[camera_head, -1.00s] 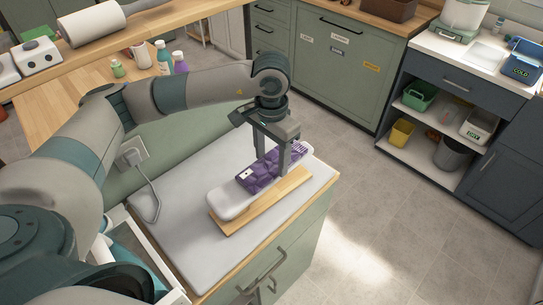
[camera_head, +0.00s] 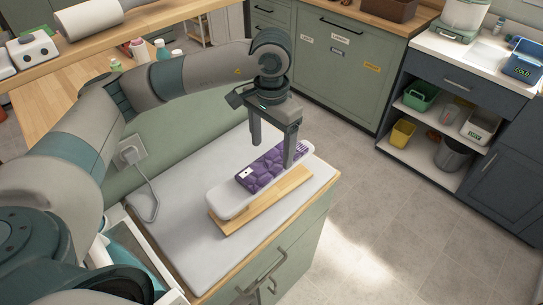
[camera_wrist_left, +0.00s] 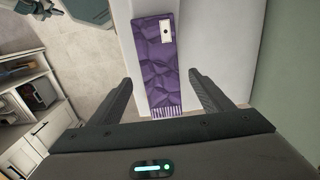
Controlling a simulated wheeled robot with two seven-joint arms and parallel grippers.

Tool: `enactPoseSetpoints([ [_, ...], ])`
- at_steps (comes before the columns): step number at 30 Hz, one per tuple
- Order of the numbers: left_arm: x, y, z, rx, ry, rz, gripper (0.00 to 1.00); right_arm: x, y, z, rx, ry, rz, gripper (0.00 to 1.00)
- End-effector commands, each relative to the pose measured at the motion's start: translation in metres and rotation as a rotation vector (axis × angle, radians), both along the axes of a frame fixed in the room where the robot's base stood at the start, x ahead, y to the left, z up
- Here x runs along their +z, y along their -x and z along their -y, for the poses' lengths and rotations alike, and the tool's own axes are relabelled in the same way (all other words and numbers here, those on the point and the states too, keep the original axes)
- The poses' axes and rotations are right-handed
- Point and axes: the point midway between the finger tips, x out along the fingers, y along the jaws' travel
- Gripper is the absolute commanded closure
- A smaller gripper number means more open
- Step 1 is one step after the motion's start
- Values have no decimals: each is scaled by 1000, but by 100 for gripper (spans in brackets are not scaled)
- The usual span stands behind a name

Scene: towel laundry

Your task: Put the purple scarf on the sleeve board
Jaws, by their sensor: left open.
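The purple scarf (camera_head: 262,170) lies flat along the top of the white sleeve board (camera_head: 228,203), which stands on a wooden base (camera_head: 262,206). The scarf has a pale tag at one end and a striped fringe at the other. It also shows in the left wrist view (camera_wrist_left: 158,62), lying lengthwise on the board's pale cover (camera_wrist_left: 128,30). My left gripper (camera_head: 271,153) is open and empty above the scarf, its fingers apart. In the left wrist view its fingers (camera_wrist_left: 160,88) stand on either side of the scarf's fringed end. My right gripper is not in view.
The sleeve board stands on a grey padded surface (camera_head: 180,222) on a green cabinet with a wooden edge. A wall socket with a cable (camera_head: 130,155) is at the left. Shelves with bins (camera_head: 420,97) stand across open floor at the right.

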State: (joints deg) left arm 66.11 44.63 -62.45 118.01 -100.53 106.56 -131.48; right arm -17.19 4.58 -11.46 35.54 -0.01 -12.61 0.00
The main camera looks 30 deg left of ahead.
Motion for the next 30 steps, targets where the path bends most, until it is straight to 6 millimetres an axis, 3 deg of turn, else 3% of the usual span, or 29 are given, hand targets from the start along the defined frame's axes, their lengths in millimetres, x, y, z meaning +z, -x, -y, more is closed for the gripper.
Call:
enactPoseSetpoints([
  [3,15,0,0,-1,0,4,27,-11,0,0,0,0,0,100],
  [11,38,0,0,0,-1,0,27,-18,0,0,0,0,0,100],
  [30,41,0,0,0,0,-1,27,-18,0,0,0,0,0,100],
])
